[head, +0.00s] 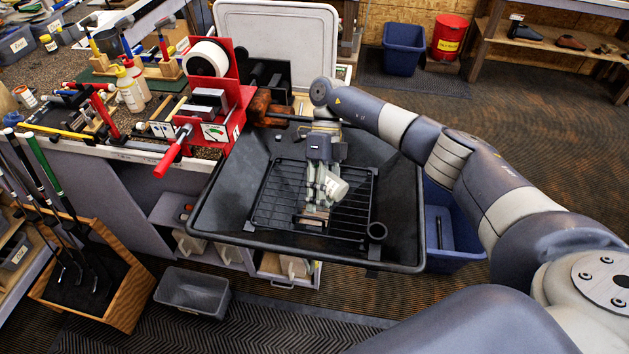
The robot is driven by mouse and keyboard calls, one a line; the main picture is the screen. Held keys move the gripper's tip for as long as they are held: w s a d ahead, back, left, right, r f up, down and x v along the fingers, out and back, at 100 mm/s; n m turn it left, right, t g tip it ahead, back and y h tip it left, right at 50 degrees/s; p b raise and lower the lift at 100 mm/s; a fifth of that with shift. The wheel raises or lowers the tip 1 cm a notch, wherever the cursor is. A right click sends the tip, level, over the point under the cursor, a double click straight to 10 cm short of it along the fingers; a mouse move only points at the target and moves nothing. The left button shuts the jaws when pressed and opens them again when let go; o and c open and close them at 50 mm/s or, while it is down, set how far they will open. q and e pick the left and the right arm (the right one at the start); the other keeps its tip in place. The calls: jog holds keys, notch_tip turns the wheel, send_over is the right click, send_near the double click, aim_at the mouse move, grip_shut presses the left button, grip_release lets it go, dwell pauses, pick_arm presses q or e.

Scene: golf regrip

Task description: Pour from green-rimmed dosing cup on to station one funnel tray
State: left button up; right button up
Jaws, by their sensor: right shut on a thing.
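The funnel tray (398,185) is a large black basin with sloping walls, in the middle of the head view. A black wire rack (268,205) lies inside it. My right gripper (322,184) points down over the rack and is shut on a small whitish cup (335,187), which I take for the dosing cup. The cup is tilted, and its rim colour is too small to tell. I cannot see any liquid leaving it. The gripper hides part of the cup. My left gripper is not in view.
A red-handled clamp (175,152) and a tape roll (206,58) stand on the bench at left. A white board (275,40) rises behind the tray. A blue bin (455,220) is right of the tray. A grey bin (192,292) and golf clubs (45,165) are front left.

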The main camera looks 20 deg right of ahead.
aim_at(314, 184)
jog(key=t, duration=0.1)
jog(key=n+t+y, duration=0.1)
jog(key=shift+w+a+t, duration=0.1)
jog(key=shift+w+t, duration=0.2)
jog(key=shift+w, duration=0.05)
jog(key=shift+w+a+f+t+y+b, duration=0.15)
jog(key=shift+w+t+y+b, duration=0.2)
jog(key=shift+t+b, duration=0.45)
jog(key=shift+w+a+r+n, duration=0.15)
jog(key=shift+r+n, duration=0.15)
jog(key=shift+w+a+r+t+y+b, duration=0.1)
jog(key=shift+w+r+t+y+b, duration=0.2)
jog(key=shift+t+b, duration=0.25)
jog(key=shift+w+a+r+t+y+b, duration=0.15)
jog(key=shift+r+t+y+b, duration=0.1)
jog(key=shift+r+t+b, duration=0.25)
jog(key=shift+w+r+n+t+y+b, duration=0.35)
jog(key=shift+r+t+b, duration=0.2)
jog(key=shift+b, duration=0.25)
jog(key=shift+w+a+r, duration=0.1)
jog(key=shift+a+r, duration=0.05)
jog(key=shift+r, duration=0.35)
